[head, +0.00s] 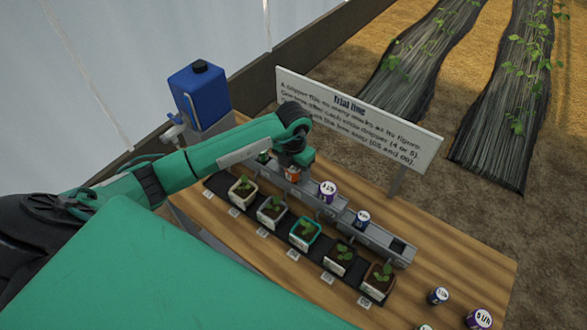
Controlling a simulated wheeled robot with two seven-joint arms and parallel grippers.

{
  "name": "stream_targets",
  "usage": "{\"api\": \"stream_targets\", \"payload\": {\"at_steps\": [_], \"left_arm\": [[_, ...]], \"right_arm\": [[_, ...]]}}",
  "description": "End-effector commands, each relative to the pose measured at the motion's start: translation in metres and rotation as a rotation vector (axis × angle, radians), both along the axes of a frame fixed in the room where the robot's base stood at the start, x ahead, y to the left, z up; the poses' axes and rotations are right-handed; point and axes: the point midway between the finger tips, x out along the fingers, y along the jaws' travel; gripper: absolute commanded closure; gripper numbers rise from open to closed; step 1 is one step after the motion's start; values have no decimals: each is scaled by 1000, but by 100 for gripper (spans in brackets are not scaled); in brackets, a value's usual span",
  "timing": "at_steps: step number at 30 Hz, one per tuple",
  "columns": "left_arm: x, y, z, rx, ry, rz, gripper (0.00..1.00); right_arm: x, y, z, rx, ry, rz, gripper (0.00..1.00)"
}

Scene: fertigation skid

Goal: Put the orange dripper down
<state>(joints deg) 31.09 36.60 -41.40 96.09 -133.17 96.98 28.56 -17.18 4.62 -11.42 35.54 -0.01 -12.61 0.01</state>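The orange dripper (291,174) is at the grey rail, between the green dripper (263,157) and the purple-and-white dripper (327,191). My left gripper (294,163) points down right over it and hides its top. The fingers are dark and small here, so I cannot see whether they grip it. I cannot tell whether the dripper rests fully in the rail. A blue-and-white dripper (362,219) stands further right along the grey rail (343,213). The rail's right end slot (398,245) looks empty. My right gripper is out of view.
Several potted seedlings (305,232) stand on a black strip in front of the rail. A sign (357,118) stands behind it. A blue canister (200,95) is at the back left. Loose drippers (438,295) stand at the front right. The table (455,262) is clear right of the rail.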

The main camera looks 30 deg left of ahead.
Motion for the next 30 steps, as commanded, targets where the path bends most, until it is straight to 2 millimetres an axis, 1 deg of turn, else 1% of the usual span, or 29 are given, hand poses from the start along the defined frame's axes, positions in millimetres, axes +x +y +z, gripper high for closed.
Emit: {"api": "stream_targets", "payload": {"at_steps": [6,10,11,14,21,24,27,30], "left_arm": [[0,0,0,0,0,0,35],[0,0,6,-1,0,0,35],[1,0,7,0,-2,-1,35],[1,0,22,0,-5,-1,35],[1,0,76,1,-6,-1,35],[1,0,94,0,-4,0,35],[1,0,109,0,-3,-1,35],[0,0,118,0,-2,0,35]], "right_arm": [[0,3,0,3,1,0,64],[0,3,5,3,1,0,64],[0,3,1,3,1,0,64],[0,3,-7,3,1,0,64],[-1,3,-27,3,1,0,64],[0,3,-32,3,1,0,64],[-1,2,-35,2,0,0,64],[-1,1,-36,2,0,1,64]]}}
